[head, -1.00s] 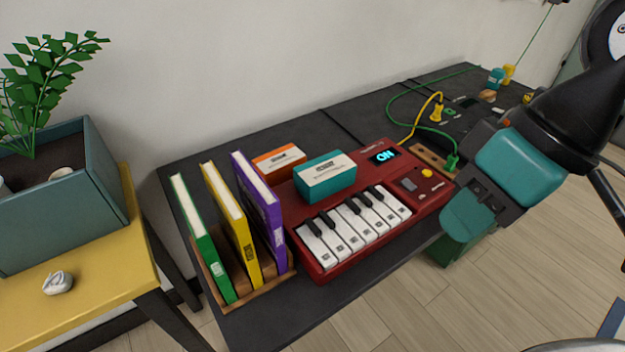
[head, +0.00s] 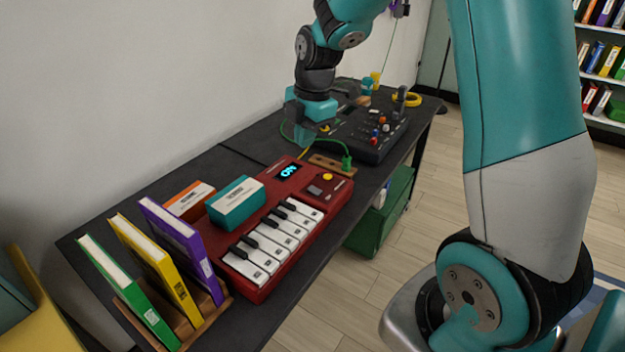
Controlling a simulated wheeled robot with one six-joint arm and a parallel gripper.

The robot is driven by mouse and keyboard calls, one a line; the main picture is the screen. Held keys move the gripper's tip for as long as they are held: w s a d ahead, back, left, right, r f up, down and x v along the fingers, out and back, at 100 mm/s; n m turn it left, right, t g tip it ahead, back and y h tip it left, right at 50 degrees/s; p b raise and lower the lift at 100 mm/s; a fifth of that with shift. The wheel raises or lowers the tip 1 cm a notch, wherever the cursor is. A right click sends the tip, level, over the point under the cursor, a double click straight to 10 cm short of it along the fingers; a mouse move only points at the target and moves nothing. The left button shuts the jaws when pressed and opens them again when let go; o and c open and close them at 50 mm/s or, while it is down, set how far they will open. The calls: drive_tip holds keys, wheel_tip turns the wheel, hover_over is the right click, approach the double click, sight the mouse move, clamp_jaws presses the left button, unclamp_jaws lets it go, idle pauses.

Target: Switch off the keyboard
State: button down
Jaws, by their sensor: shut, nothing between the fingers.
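The red keyboard (head: 331,206) lies on the dark table with its white and black keys facing the front. Its small display (head: 288,171) glows "ON" in blue. A yellow round button (head: 327,177) sits at its right end, near a small dark panel. My gripper (head: 306,140) is shut and empty, pointing down above the table just behind the keyboard's right end. It looks apart from the keyboard, though its exact height is hard to tell.
Books (head: 165,262) stand in a wooden rack at left. A green plug (head: 346,163) with cable and a dark mixer (head: 370,135) lie to the right.

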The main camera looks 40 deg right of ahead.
drive_tip(key=n, duration=0.2)
hover_over(312, 187)
drive_tip(key=s, duration=0.2)
wheel_tip(312, 187, down, 3)
drive_tip(key=shift+h, duration=0.3)
drive_tip(key=f, duration=0.4)
drive_tip(key=w+f, duration=0.1)
drive_tip(key=f, duration=0.4)
drive_tip(key=f+p, duration=0.1)
drive_tip(key=f, duration=0.3)
drive_tip(key=shift+w+f, duration=0.2)
drive_tip(key=shift+w, duration=0.1)
